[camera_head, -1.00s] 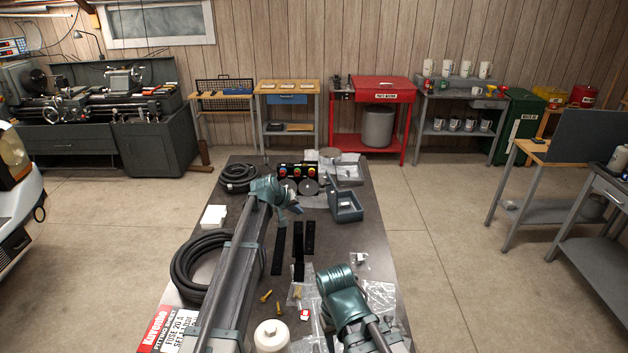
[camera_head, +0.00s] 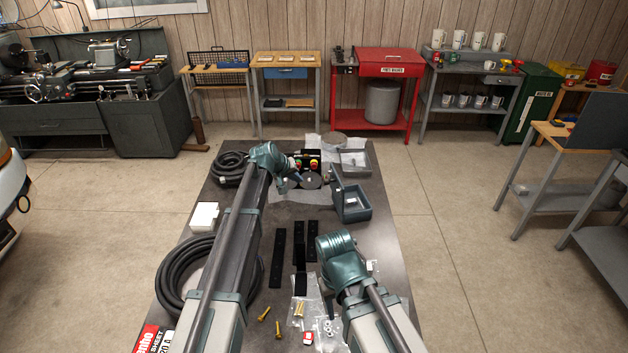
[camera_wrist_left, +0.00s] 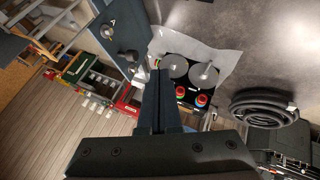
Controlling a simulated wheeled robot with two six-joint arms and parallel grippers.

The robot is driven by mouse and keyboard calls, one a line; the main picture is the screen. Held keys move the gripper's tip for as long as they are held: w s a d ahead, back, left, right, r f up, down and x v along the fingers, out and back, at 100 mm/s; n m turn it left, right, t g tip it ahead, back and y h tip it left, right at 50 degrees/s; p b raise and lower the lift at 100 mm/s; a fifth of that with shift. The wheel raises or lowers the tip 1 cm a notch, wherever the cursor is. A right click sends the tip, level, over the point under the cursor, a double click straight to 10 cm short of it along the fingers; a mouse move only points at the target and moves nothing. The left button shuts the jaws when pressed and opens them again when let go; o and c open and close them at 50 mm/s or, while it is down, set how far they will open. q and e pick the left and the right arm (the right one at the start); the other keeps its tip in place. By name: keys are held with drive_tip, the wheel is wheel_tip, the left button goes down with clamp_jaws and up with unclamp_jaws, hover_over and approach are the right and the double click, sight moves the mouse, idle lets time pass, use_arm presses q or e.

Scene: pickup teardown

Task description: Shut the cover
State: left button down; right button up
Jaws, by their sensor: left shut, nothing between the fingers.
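A grey-green box (camera_head: 354,214) stands on the dark table, right of centre in the head view. Its cover (camera_head: 337,181) stands open, upright along the box's left side. A grey-blue panel with a round knob (camera_wrist_left: 110,30), at upper left in the left wrist view, looks like part of this box. My left gripper (camera_head: 297,177) is left of the cover in the head view, apart from it. Its fingers (camera_wrist_left: 161,95) are together and empty in the left wrist view.
A control box with coloured buttons (camera_wrist_left: 193,97) and grey discs (camera_wrist_left: 201,74) lie beyond my left gripper. Black hose coils (camera_head: 190,280), black strips (camera_head: 299,245), brass bolts (camera_head: 278,328) and a white box (camera_head: 204,216) lie on the table. A grey tray (camera_head: 355,160) sits behind the box.

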use_arm(q)
drive_tip(key=w+d+f+b, duration=0.6)
drive_tip(key=d+f, duration=0.1)
drive_tip(key=shift+w+b, duration=0.2)
drive_tip(key=shift+b, duration=0.15)
drive_tip(key=shift+d, duration=0.1)
